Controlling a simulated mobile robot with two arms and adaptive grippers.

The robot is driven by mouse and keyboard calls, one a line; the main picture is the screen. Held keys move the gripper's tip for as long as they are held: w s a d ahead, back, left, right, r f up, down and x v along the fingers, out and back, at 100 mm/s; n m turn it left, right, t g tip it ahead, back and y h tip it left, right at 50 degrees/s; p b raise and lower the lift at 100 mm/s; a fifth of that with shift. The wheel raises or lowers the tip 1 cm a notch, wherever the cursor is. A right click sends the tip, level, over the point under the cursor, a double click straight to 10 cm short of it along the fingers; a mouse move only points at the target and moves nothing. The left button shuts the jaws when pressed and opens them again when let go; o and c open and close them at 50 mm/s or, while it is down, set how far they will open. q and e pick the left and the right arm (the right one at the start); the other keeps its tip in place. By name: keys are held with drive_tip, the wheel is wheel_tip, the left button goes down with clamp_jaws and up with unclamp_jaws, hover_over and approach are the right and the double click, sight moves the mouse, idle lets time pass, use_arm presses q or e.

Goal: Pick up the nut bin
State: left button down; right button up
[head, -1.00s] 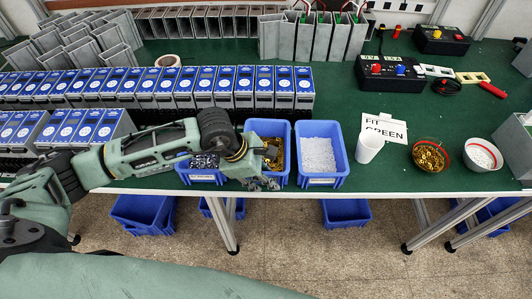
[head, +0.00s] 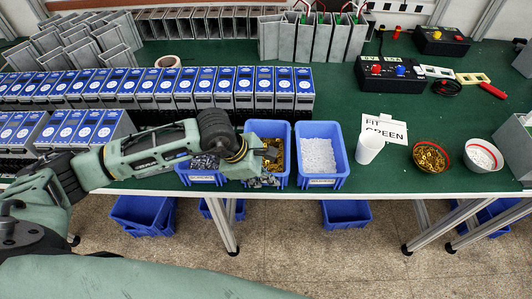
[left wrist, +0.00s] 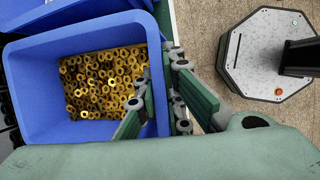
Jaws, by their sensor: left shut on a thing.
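The nut bin (head: 284,129) is a blue open bin of brass-coloured nuts, standing at the front edge of the green table in the head view. It fills the left of the left wrist view (left wrist: 95,44), with its nuts lying inside. My left gripper (head: 267,178) is at the bin's front in the head view and partly covers it. In the left wrist view the gripper (left wrist: 162,95) has fingers on both sides of one bin wall and is shut on it. The bin looks upright, still on the table. My right gripper is not in view.
A blue bin of white pieces (head: 341,165) stands close on the right, and a blue bin of dark pieces (head: 203,177) on the left. A white cup (head: 369,148) and two bowls stand further right. Rows of blue-faced units (head: 205,85) stand behind.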

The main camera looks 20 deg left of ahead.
use_arm(q)
drive_tip(key=shift+r, duration=0.15)
idle(0.4)
drive_tip(key=shift+r+p, duration=0.25)
drive_tip(key=shift+p, duration=0.4)
drive_tip(key=shift+w+r, duration=0.15)
drive_tip(key=shift+r+b, duration=0.4)
wheel_tip(320, 180, up, 7)
drive_tip(key=shift+f+b, duration=0.1)
drive_tip(key=shift+b, duration=0.85)
drive_tip(key=shift+r, duration=0.9)
